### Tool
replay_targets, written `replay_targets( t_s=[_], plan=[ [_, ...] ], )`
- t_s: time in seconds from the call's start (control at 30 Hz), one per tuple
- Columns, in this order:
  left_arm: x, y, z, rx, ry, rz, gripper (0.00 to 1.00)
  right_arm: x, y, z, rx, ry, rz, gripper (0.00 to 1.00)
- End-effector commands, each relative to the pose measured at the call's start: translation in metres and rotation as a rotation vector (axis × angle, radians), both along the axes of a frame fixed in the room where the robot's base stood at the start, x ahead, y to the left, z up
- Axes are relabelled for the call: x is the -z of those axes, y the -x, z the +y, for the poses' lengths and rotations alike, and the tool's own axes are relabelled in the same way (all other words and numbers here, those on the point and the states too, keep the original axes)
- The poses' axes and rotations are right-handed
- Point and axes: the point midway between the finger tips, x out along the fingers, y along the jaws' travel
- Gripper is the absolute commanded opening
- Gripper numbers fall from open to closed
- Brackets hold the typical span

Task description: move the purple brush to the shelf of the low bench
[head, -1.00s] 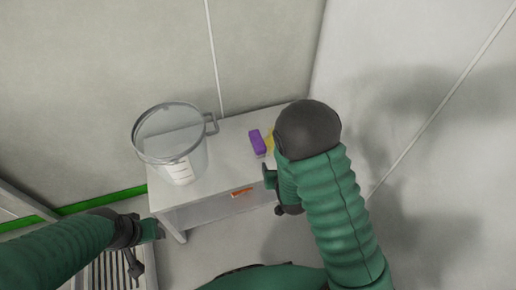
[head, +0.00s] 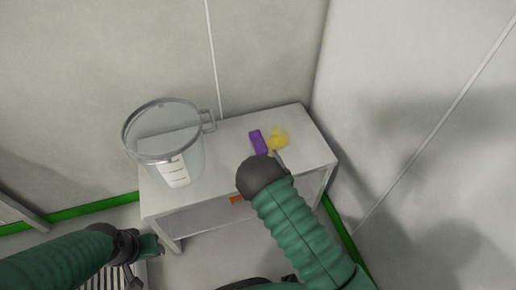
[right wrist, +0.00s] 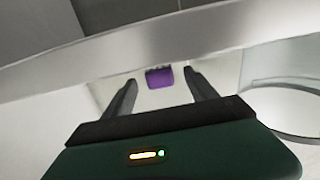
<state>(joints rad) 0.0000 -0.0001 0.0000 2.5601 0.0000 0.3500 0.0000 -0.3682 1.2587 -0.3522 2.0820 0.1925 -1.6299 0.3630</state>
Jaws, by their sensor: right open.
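The purple brush (head: 258,142) lies on the top of the low bench (head: 225,133), right of the bucket. It also shows in the right wrist view (right wrist: 160,77), beyond and between the fingers. My right gripper (right wrist: 162,90) is open and empty, its two dark fingers apart. In the head view it is mostly hidden behind my dark wrist link. The shelf of the bench (head: 205,217) is under the top and only partly visible. My left gripper (head: 150,246) is low at the left, away from the brush; its jaws are unclear.
A yellow crumpled item (head: 278,138) lies right beside the brush. An orange item (head: 238,199) shows under the bench top. The right end of the top is clear; walls stand behind and right.

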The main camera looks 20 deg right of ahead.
Motion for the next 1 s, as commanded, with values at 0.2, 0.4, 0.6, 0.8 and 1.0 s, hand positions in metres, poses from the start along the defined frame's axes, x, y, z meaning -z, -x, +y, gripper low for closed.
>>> replay_targets(
  t_s=[0.2,0.4,0.6,0.8,1.0],
  plan=[
    [0.024,0.0,0.0,0.0,0.0,0.0,0.49,0.003,-0.031,0.001,-0.001,0.0,-0.005,0.66],
    [0.032,0.0,0.0,0.0,0.0,0.0,0.49,-0.001,-0.056,0.001,0.0,0.0,0.0,0.66],
    [0.03,0.0,0.0,0.0,0.0,0.0,0.49,-0.002,-0.056,0.001,0.001,0.0,0.001,0.65],
    [0.03,0.0,0.0,0.0,0.0,0.0,0.49,-0.002,-0.056,0.001,0.001,0.0,0.001,0.39],
    [0.03,0.0,0.0,0.0,0.0,0.0,0.49,-0.002,-0.056,0.001,0.001,0.0,0.001,0.13]
  ],
)
